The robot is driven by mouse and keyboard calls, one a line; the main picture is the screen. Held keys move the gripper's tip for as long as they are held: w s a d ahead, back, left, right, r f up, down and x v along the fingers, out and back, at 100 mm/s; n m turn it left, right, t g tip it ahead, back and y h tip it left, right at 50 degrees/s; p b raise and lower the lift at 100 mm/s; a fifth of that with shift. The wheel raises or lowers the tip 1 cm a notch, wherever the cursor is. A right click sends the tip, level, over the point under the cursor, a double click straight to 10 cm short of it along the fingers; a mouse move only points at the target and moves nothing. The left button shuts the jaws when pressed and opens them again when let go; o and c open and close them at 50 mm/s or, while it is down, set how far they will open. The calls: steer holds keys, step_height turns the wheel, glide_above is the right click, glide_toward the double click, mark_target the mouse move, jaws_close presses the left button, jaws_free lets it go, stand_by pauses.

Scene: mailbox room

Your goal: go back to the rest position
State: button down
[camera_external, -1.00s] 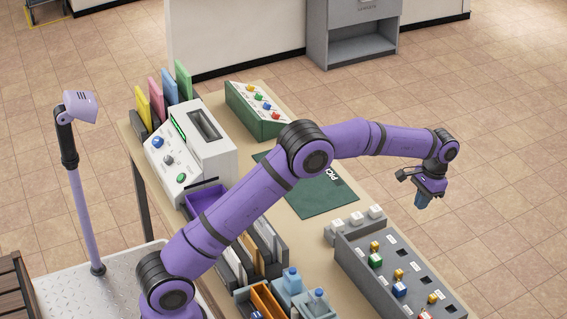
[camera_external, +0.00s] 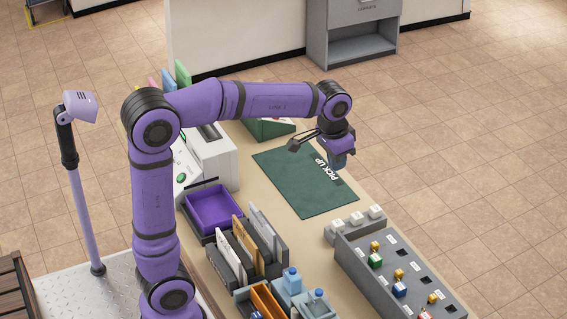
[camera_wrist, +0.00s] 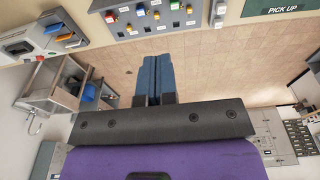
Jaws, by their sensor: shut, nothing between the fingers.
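My gripper (camera_external: 342,160) hangs from the end of my raised purple arm, above the far side of the table near the green pick-up mat (camera_external: 307,180). In the wrist view, the blue fingers of my gripper (camera_wrist: 155,68) are together with nothing between them. The gripper is clear of the table and touches nothing that I can see.
A grey panel (camera_external: 349,253) with coloured keys stands at the table's right side. A purple tray (camera_external: 214,209), upright envelopes (camera_external: 243,240) and a white machine (camera_external: 216,160) stand nearer my base. A lamp (camera_external: 80,106) is at left.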

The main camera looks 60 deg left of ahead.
steer(key=s+f+t, duration=0.2)
steer(key=s, duration=1.1)
steer(key=s+a+f+t, duration=0.1)
steer(key=s+f, duration=0.2)
steer(key=s, duration=1)
steer(key=shift+a+t, duration=0.15)
steer(key=shift+t, duration=0.25)
steer(key=shift+f, duration=0.1)
stand_by(0.8)
